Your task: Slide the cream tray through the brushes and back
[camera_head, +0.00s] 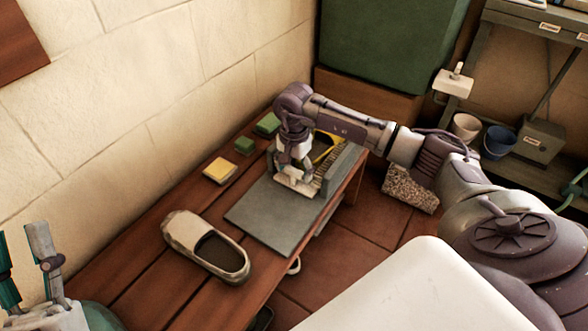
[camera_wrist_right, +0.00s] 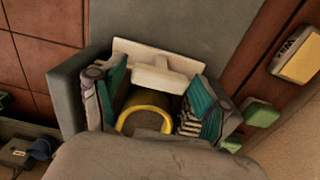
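The cream tray (camera_head: 297,184) is at the brush station on the bench. Its pale front plate and crossbar show in the wrist view (camera_wrist_right: 160,58). A yellow rounded piece with a dark opening (camera_head: 324,147) lies behind it between the side walls; it also shows in the wrist view (camera_wrist_right: 145,101). Brush bristles (camera_head: 329,176) line the right wall. My right gripper (camera_head: 294,171) is over the tray, its teal pads at both ends of the crossbar; it appears shut on it. My arm and wrist hide part of the station. My left gripper (camera_head: 22,252) is empty, fingers apart, at the left edge.
A grey plate (camera_head: 270,226) lies clear in front of the brushes. A cream slipper (camera_head: 183,233) sits left of it on the wooden bench (camera_head: 140,270). A green cabinet (camera_head: 385,45) stands behind.

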